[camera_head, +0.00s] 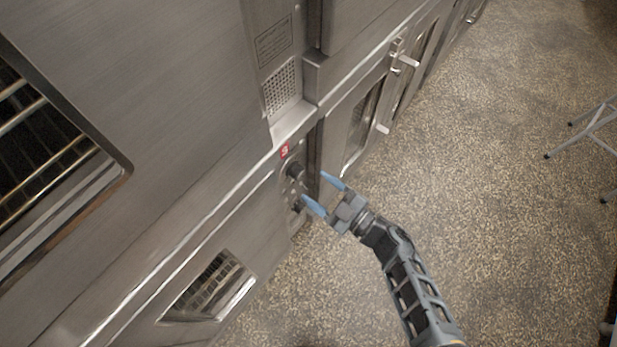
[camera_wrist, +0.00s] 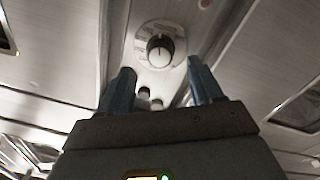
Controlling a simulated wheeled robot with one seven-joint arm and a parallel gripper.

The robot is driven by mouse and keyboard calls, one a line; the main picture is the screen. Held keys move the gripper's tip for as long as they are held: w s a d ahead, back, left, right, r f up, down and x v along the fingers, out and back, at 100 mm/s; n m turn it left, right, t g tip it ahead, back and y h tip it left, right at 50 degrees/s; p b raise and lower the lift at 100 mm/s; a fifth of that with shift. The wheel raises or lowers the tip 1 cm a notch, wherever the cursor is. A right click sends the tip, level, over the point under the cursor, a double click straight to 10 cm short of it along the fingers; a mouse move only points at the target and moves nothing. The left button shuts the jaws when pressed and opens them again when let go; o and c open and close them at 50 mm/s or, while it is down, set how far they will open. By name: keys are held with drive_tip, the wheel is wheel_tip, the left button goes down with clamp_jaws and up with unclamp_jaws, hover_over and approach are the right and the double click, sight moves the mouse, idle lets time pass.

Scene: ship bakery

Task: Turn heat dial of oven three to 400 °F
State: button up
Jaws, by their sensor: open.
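Oven three (camera_head: 225,250) is a steel oven low on the left, marked by a red label with a 3 (camera_head: 285,151) in the head view. Its control panel is a narrow strip with dark knobs (camera_head: 296,170). In the wrist view a dark dial (camera_wrist: 160,47) sits on a round white scale plate, ahead of and between the fingers; the scale's figures are too small to read. Smaller knobs (camera_wrist: 150,98) show below it, partly hidden by my gripper. My gripper (camera_head: 319,191) has blue fingers, is open and empty, and points at the panel, apart from the dial.
An oven window (camera_head: 212,287) is left of the panel. More oven doors with protruding handles (camera_head: 404,60) run to the upper right. A vent grille (camera_head: 282,87) is above the panel. The speckled floor (camera_head: 490,150) on the right is clear except for a metal stand (camera_head: 590,130).

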drive_tip(key=shift+v, duration=1.35)
drive_tip(key=s+d+r+m+t+h, duration=0.3)
drive_tip(key=s+d+r+m+h, duration=0.25)
drive_tip(key=s, duration=0.45)
drive_tip(key=s+d+r+m+t+h, duration=0.35)
drive_tip(key=s+d+r+m, duration=0.2)
drive_tip(key=s, duration=0.55)
drive_tip(key=s+d+r+m+g+h, duration=0.1)
drive_tip(key=s+d+r+m+h, duration=0.1)
drive_tip(key=s+r, duration=0.3)
drive_tip(key=s+d+r+m+g+h, duration=0.2)
drive_tip(key=s+r, duration=0.4)
drive_tip(key=r, duration=0.6)
drive_tip(key=shift+d+m+h, duration=0.4)
drive_tip(key=shift+d+h, duration=0.1)
drive_tip(key=shift+d, duration=0.4)
